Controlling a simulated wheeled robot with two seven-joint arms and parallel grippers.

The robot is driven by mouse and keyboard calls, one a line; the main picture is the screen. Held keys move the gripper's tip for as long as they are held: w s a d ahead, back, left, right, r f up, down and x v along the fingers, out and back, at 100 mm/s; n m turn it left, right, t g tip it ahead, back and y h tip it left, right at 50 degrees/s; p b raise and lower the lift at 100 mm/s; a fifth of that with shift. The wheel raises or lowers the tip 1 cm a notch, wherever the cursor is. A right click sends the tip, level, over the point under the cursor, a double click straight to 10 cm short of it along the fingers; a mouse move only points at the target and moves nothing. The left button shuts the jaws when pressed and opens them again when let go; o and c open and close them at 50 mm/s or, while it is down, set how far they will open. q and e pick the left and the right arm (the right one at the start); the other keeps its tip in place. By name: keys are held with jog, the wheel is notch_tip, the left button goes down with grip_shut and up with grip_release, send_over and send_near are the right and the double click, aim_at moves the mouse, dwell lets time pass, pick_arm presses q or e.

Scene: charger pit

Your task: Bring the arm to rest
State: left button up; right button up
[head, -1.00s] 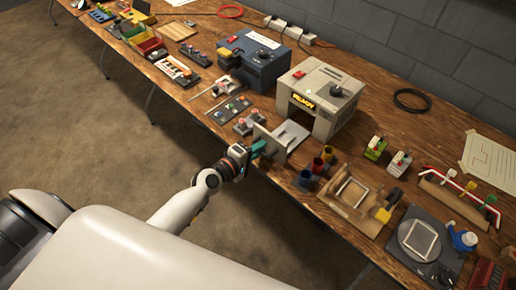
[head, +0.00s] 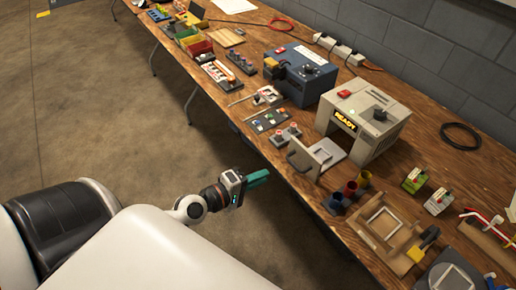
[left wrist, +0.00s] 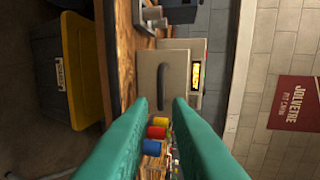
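My left arm comes in from the left in the head view. Its left gripper (head: 262,177), with teal fingers, is off the front edge of the table, over the floor, apart from the charger. In the left wrist view its two fingers (left wrist: 160,108) stand apart with nothing between them. The beige charger box (head: 378,138) with a lit READY display stands on the table, its front flap (head: 325,150) lowered toward the table's front edge. In the left wrist view, the flap (left wrist: 178,72) with a dark handle shows beyond the fingertips. My right gripper is not in view.
The wooden table (head: 290,205) runs diagonally. Near its front edge are small coloured cups (head: 350,190) and a wooden frame fixture (head: 385,222). A blue box (head: 300,75) stands behind. A yellow-lidded bin (left wrist: 82,70) shows in the left wrist view. The floor in front is clear.

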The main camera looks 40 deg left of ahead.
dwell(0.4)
pick_arm(q)
jog(key=s+a+f+m+g+y, duration=0.1)
jog(key=s+f+m+g, duration=0.15)
jog(key=f, duration=0.75)
jog(key=s+a+f+m+g+y, duration=0.2)
jog(key=s+f, duration=0.2)
jog(key=f, duration=0.5)
jog(key=s+a+f+m+g+y, duration=0.1)
jog(key=s+f+m+g, duration=0.15)
jog(key=f, duration=0.75)
jog(key=s+d+f+m+g, duration=0.1)
jog(key=s+f+m+g, duration=0.1)
jog(key=s+f, duration=0.3)
jog(key=s+d+f+m+g+y, duration=0.1)
jog(key=s+f+m, duration=0.3)
jog(key=s, duration=0.6)
jog(key=s+d+f+m+g, duration=0.3)
jog(key=s+f, duration=0.4)
jog(key=s, duration=0.1)
jog(key=shift+s+d+m+g, duration=0.2)
jog(key=shift+s+m+g, duration=0.05)
jog(key=shift+m+g, duration=0.05)
